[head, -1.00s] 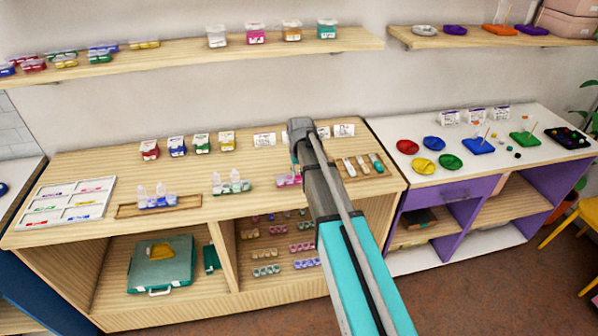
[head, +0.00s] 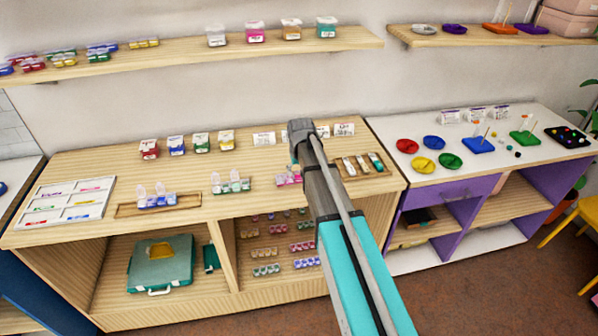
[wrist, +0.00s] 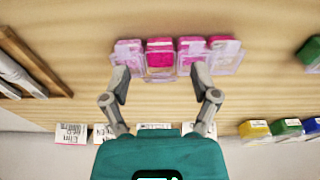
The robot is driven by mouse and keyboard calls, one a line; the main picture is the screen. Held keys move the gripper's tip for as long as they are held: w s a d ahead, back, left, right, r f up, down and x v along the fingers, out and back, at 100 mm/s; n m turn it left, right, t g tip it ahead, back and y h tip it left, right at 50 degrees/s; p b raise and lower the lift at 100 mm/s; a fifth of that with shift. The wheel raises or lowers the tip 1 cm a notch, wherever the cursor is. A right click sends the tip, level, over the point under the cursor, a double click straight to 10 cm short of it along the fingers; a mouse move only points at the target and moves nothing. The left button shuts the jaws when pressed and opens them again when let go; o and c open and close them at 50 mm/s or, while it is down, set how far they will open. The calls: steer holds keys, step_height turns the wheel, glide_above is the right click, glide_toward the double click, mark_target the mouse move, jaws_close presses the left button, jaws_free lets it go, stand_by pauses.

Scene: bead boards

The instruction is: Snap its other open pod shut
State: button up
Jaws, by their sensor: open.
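A pink pod strip (head: 287,179) stands on the wooden counter, left of my arm in the head view. In the wrist view the strip (wrist: 192,46) shows several pink pods in a row with clear lids. The second pod from the left (wrist: 160,60) shows deep pink inside a clear frame. The rightmost pod's clear lid (wrist: 231,63) sticks out to the side. I cannot tell for certain which lids are open. My gripper (wrist: 160,76) is open and empty, its fingers spread over the strip. In the head view my arm hides the fingers.
A green-and-white pod strip (head: 231,183) and a blue-and-purple strip (head: 160,199), both with raised lids, stand to the left. A wooden tray (head: 348,170) with tubes lies to the right. Cards and coloured boxes (head: 177,145) line the back. The front of the counter is mostly clear.

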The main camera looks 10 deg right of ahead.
steer(key=shift+w+r+g, duration=0.1)
steer(key=shift+w+g, duration=0.1)
steer(key=shift+g, duration=0.2)
steer(key=shift+w+r+g+p, duration=0.2)
steer(key=shift+g+p, duration=0.1)
steer(key=shift+g, duration=0.1)
steer(key=shift+s+r+p, duration=0.25)
steer(key=shift+r+p, duration=0.95)
steer(key=shift+p, duration=0.05)
step_height(320, 180, up, 11)
steer(key=p, duration=1.1)
steer(key=shift+r, duration=0.1)
steer(key=shift+w+f, duration=0.25)
steer(key=shift+f, duration=0.05)
steer(key=shift+f+b, duration=0.2)
steer(key=shift+b, duration=0.15)
step_height(320, 180, down, 13)
steer(key=b, duration=1.3)
steer(key=shift+f, duration=0.15)
